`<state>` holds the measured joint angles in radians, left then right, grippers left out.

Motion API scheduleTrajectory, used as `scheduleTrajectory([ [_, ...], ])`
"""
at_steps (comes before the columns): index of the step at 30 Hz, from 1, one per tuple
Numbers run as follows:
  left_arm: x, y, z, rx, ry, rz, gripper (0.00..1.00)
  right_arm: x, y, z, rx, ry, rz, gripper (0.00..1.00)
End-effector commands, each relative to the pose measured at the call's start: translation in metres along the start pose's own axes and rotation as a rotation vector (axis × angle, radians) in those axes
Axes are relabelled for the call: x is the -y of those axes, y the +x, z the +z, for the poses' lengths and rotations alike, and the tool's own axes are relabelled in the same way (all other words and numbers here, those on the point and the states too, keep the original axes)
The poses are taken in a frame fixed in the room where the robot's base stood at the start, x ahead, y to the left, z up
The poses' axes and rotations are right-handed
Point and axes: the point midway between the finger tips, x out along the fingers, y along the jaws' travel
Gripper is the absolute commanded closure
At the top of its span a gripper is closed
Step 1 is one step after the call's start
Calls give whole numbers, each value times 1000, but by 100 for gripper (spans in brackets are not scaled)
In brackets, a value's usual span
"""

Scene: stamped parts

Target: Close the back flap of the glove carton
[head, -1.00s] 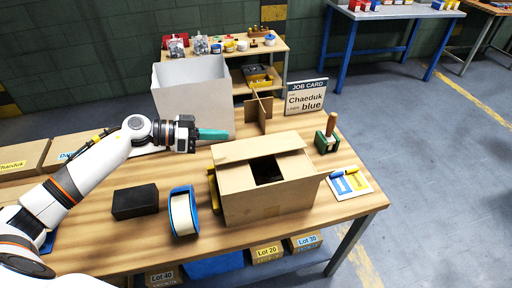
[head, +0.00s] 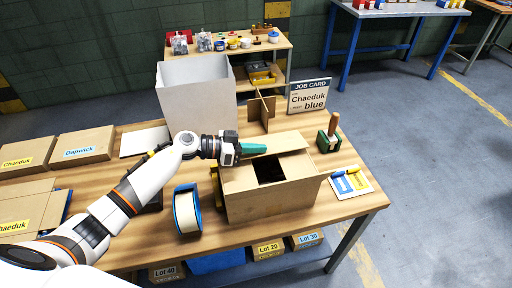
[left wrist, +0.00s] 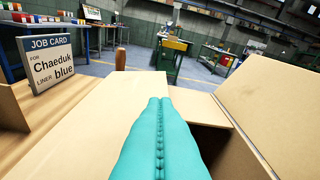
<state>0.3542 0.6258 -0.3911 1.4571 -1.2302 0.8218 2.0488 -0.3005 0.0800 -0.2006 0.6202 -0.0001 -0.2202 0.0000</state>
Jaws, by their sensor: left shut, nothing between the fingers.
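The brown glove carton (head: 270,205) stands on the workbench with a dark opening in its top. Its back flap (head: 285,141) slopes along the far side of the opening; in the left wrist view the flap (left wrist: 85,125) spreads to the left of my fingers. My left gripper (head: 253,149) has its teal fingers shut and empty, at the flap's left end; I cannot tell whether they touch it. The fingers (left wrist: 158,135) also show in the left wrist view, with the opening to their right and a raised panel (left wrist: 275,105) beyond. My right gripper is out of view.
A job card (head: 309,96) and cardboard dividers (head: 262,110) stand behind the carton. A large white bin (head: 196,95) is at the back left. A tape roll (head: 187,212) stands left of the carton, and a wooden-handled green tool (head: 329,135) at right.

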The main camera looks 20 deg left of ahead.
Motion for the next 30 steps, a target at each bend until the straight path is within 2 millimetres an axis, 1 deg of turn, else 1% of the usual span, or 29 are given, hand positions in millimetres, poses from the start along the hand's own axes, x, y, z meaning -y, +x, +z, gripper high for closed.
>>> scheduleTrajectory([
  [7,0,0,0,0,9,2,100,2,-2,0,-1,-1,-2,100],
  [12,4,1,-7,-2,98,24,100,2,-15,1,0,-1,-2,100],
  [16,4,4,-15,-2,114,29,100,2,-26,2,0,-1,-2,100],
  [21,4,5,-21,0,117,29,100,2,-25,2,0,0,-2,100],
  [27,4,5,-21,0,116,29,100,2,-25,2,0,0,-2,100],
  [30,4,3,-18,0,116,30,100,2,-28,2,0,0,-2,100],
])
